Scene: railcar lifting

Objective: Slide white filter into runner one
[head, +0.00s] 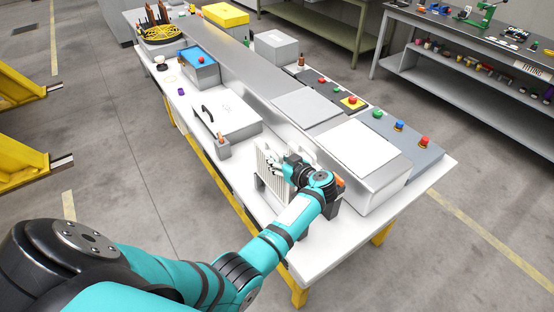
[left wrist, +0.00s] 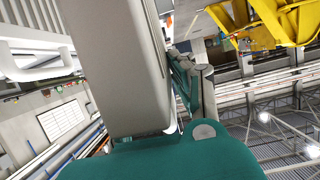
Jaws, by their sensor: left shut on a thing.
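A white ribbed panel, which looks like the white filter (head: 268,164), stands upright near the front part of the white bench. My left gripper (head: 284,168) is at its right side and is shut on it; the fingertips are small and partly hidden by the wrist. White slats, probably the same panel, show at the upper left of the left wrist view (left wrist: 35,18). A large pale grey block covers the middle of that view and hides the fingertips. I cannot make out runner one. My right gripper is not in view.
A grey holder with an orange part (head: 340,183) stands just right of my wrist. A white case with a black handle (head: 228,118) lies farther back. A long grey console (head: 362,158) with coloured buttons runs along the right. The bench's front corner (head: 312,262) is bare.

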